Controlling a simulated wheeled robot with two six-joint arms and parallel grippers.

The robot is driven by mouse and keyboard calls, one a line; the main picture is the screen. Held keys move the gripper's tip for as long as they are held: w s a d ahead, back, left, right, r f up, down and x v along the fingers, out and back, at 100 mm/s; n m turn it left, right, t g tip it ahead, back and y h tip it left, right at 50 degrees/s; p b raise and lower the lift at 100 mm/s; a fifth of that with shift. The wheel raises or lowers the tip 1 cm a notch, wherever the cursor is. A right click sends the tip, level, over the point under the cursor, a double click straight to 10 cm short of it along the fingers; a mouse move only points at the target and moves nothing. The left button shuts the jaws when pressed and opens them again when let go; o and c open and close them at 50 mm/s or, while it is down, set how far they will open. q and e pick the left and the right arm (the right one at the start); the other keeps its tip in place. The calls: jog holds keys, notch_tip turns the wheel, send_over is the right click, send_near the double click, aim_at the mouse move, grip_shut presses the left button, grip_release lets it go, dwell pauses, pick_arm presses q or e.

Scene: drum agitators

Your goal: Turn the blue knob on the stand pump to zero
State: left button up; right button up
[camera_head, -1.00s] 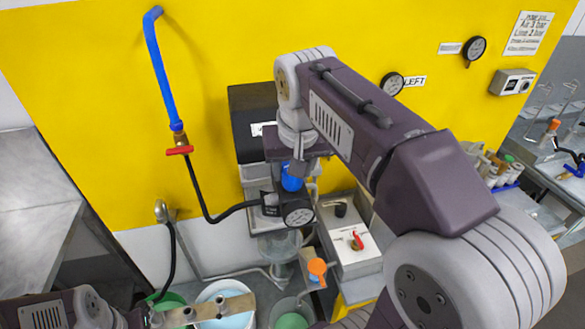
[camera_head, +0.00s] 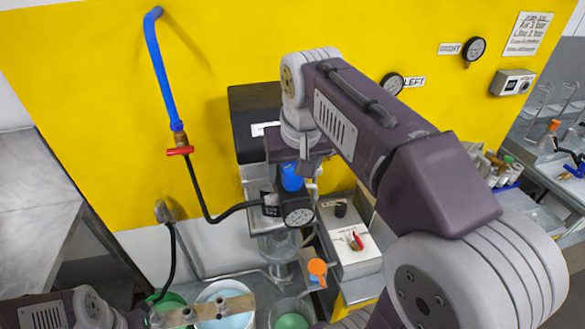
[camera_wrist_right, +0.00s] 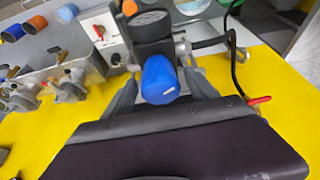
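The blue knob (camera_head: 291,178) sits on the black stand pump body, above a round dial gauge (camera_head: 299,216). My right gripper (camera_head: 303,168) is at the knob and partly covers it in the head view. In the right wrist view the blue knob (camera_wrist_right: 159,80) lies between the two grey fingers of my right gripper (camera_wrist_right: 163,92), which stand apart on either side of it. I see no clear grip on it. The dial gauge (camera_wrist_right: 152,18) is just beyond the knob.
A black hose runs from the pump to a red-handled valve (camera_head: 180,151) on the yellow wall. A grey control box with a red switch (camera_head: 357,241) stands right of the pump. An orange knob (camera_head: 317,267) and several buckets (camera_head: 224,306) are below.

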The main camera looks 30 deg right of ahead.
jog(key=v, duration=0.9)
jog(key=shift+p, duration=0.35)
